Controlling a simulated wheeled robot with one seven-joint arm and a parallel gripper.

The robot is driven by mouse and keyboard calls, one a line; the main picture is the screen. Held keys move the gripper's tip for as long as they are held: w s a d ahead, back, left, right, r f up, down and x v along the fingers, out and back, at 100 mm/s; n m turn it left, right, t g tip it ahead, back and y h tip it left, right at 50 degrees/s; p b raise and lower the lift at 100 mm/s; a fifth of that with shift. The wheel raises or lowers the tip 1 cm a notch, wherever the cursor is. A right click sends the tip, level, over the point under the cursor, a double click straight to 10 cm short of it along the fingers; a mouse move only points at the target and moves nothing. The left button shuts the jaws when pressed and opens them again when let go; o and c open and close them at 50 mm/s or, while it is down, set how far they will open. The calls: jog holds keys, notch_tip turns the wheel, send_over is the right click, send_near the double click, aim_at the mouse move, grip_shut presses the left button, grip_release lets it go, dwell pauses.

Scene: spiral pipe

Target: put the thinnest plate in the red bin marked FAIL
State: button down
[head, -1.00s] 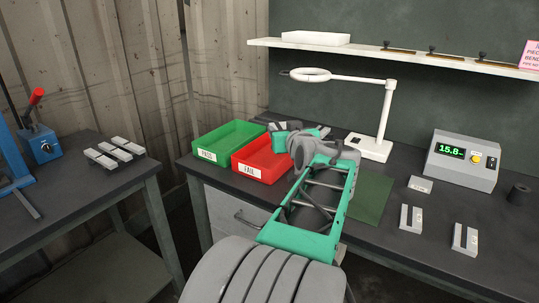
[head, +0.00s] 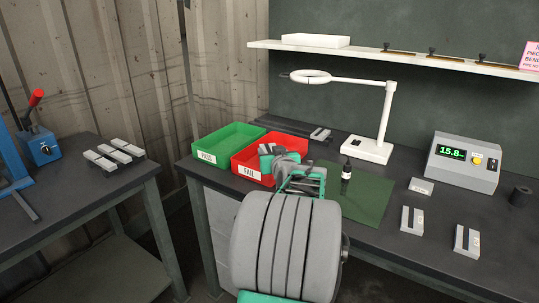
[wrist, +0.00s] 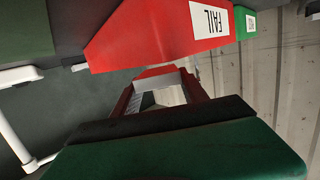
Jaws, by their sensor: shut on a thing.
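The red bin (head: 243,170) marked FAIL stands on the bench to the right of the green bin. Its label and red wall also show in the wrist view (wrist: 150,35). My gripper (head: 268,156) is at the right side of the red bin, covering part of it. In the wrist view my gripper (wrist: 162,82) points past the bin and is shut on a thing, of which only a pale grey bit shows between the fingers. I cannot tell the held plate's thickness. Two more plates (head: 411,219) and (head: 467,240) lie at the right on the bench.
The green PASS bin (head: 207,160) is left of the red one. A dark bottle (head: 347,172) stands on the green mat (head: 365,203). A white lamp (head: 370,150) and a meter reading 15.8 (head: 463,160) stand further right. Several plates (head: 112,153) lie on the left table.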

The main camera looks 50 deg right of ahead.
jog(key=shift+f+b, duration=0.5)
jog(key=shift+b, duration=0.2)
jog(key=shift+r, duration=0.1)
jog(key=c, duration=0.6)
grip_release()
jog(key=shift+f, duration=0.2)
